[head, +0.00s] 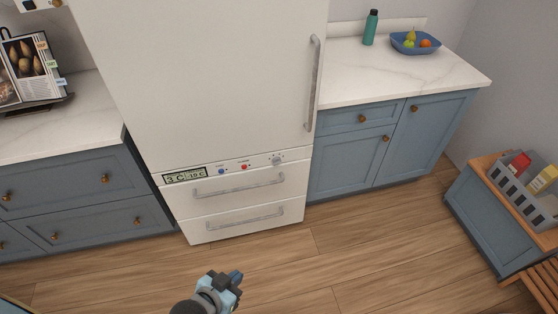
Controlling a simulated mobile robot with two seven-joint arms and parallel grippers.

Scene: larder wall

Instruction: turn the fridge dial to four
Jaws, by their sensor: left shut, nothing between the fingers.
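The white fridge (215,80) stands against the wall in the middle of the head view. Its control strip runs between the tall upper door and the drawers. The dial (277,160) is a small grey knob at the right end of the strip; its setting is too small to read. A display (185,175) at the strip's left end reads about "3 C" and "-19 C". A blue button (222,171) and a red button (244,167) sit between them. My left gripper (236,277) is shut and empty, over the floor in front of the fridge, apart from it. My right gripper is not in view.
Two drawer handles (240,186) and a long door handle (313,85) stick out from the fridge. Blue cabinets (70,195) flank it. A low blue unit (490,220) with a grey crate (520,200) stands at right. The wooden floor (350,240) before the fridge is clear.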

